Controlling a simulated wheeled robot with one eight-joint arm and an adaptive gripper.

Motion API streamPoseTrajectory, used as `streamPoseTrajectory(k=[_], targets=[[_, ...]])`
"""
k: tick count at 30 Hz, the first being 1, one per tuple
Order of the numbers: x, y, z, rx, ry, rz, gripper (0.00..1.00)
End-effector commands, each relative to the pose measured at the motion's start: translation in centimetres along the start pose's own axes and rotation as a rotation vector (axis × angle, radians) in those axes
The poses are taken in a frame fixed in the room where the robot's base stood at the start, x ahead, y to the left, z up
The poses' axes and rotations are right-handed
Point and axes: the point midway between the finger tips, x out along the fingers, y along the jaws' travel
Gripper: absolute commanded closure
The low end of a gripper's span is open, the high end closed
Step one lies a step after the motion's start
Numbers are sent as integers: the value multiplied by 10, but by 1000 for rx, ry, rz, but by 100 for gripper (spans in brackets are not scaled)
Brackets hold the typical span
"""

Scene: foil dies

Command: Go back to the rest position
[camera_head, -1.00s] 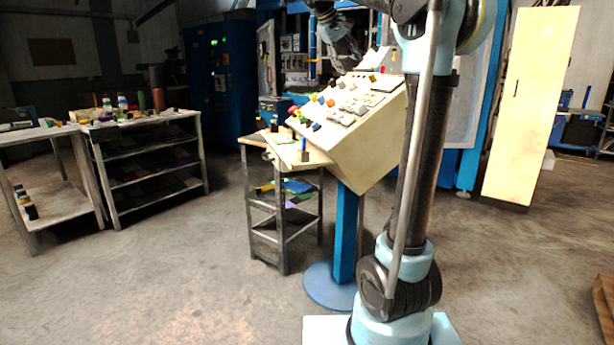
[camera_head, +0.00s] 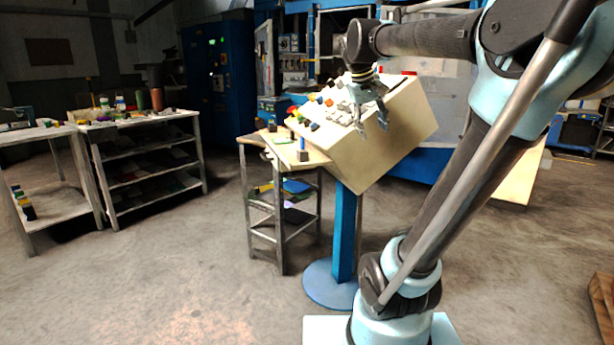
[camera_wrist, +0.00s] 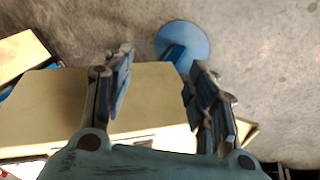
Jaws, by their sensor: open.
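My gripper (camera_head: 372,122) is open and empty. In the head view it hangs pointing down in front of the cream control console (camera_head: 385,155), overlapping its sloped panel in the picture. The console carries several coloured buttons and switches and stands on a blue post (camera_head: 344,235). In the wrist view the two fingers (camera_wrist: 155,95) are spread apart with nothing between them. Beneath them show the console's cream top (camera_wrist: 60,110) and the round blue foot (camera_wrist: 184,42) on the floor. I cannot tell the exact gap between the fingers and the console.
A small metal stand (camera_head: 283,212) with a wooden top stands left of the console. A shelf table (camera_head: 150,165) with bottles and small items stands at the far left. Blue machinery and a dark cabinet (camera_head: 218,85) are behind. The floor (camera_head: 180,270) at the front left is clear.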

Motion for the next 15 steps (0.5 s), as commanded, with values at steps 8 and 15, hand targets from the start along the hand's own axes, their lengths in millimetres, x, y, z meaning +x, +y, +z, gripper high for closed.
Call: streamPoseTrajectory(k=[8,15], targets=[[82,-43,107,84,-23,-109,48],[155,-91,193,158,-35,-203,48]])
